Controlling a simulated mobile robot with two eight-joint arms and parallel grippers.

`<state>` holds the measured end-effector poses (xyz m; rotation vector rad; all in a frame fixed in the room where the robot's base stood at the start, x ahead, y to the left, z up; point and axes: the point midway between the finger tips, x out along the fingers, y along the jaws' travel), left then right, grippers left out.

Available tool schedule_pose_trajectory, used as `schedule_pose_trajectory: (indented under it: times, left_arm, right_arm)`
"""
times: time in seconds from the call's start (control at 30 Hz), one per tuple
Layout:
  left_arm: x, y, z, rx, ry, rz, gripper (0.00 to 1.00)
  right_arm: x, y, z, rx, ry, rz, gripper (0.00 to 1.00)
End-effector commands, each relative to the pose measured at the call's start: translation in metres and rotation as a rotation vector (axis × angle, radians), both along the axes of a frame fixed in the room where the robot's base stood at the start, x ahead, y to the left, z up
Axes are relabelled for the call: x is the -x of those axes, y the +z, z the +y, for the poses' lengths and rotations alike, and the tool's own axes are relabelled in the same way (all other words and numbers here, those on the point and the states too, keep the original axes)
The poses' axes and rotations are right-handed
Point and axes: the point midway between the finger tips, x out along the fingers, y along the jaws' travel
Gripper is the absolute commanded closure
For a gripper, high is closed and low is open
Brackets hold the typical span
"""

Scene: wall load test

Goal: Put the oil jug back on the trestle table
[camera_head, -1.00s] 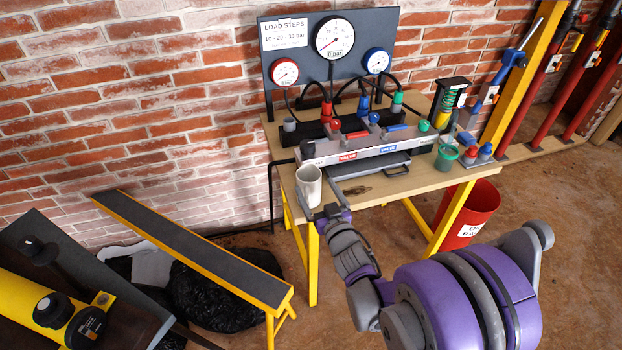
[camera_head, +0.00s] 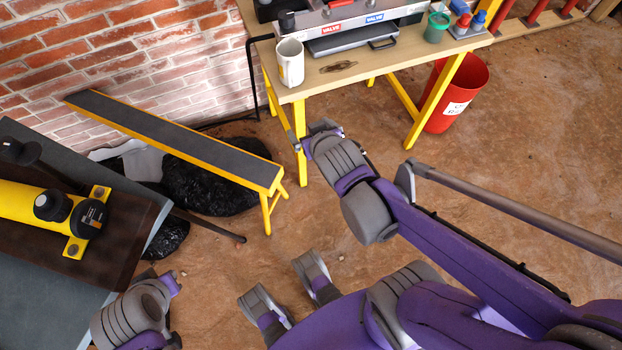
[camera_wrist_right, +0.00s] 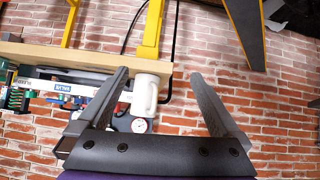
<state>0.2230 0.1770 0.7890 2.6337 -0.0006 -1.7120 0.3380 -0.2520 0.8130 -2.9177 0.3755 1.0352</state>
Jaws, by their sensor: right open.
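The white oil jug (camera_head: 290,62) stands upright at the front left corner of the trestle table (camera_head: 350,83), which has a pale wooden top and yellow legs. My right gripper (camera_head: 299,141) is near the table's front left leg, below the jug in the head view, and apart from it. In the right wrist view its two fingers (camera_wrist_right: 160,75) are spread wide and empty. The jug (camera_wrist_right: 146,95) shows beyond and between them, nearer the left finger, with its handle visible.
A valve block (camera_head: 350,20) and a green cup (camera_head: 437,27) stand on the table. A red bin (camera_head: 458,95) is under its right side. A yellow cylinder (camera_head: 35,205) lies lower left.

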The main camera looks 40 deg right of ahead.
Motion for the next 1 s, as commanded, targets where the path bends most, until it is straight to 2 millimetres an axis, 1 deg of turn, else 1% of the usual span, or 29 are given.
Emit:
schedule_pose_trajectory:
  times: [0.03,0.1,0.2,0.3,0.33,0.43,0.83,0.97,1.0]
  left_arm:
    - [0.0,0.0,0.0,0.0,0.0,0.0,1.0]
    - [0.0,0.0,0.0,0.0,0.0,0.0,1.0]
    - [0.0,0.0,0.0,0.0,0.0,0.0,1.0]
    - [0.0,0.0,0.0,0.0,0.0,0.0,1.0]
    - [0.0,0.0,0.0,0.0,0.0,0.0,1.0]
    - [0.0,0.0,0.0,0.0,0.0,0.0,1.0]
    - [0.0,0.0,0.0,0.0,0.0,0.0,1.0]
    - [0.0,0.0,0.0,0.0,0.0,0.0,1.0]
    - [0.0,0.0,0.0,0.0,0.0,0.0,1.0]
  right_arm:
    - [0.022,-0.006,0.017,-0.024,0.033,0.097,0.0]
    - [0.05,-0.015,0.036,-0.051,0.083,0.222,0.0]
    - [0.084,-0.021,0.058,-0.084,0.151,0.357,0.0]
    - [0.106,-0.023,0.071,-0.104,0.198,0.435,0.0]
    - [0.11,-0.023,0.073,-0.109,0.207,0.45,0.0]
    - [0.116,-0.024,0.076,-0.113,0.22,0.471,0.0]
    - [0.115,-0.024,0.076,-0.113,0.218,0.47,0.0]
    - [0.115,-0.024,0.076,-0.112,0.217,0.469,0.23]
    - [0.115,-0.024,0.076,-0.112,0.217,0.469,0.31]
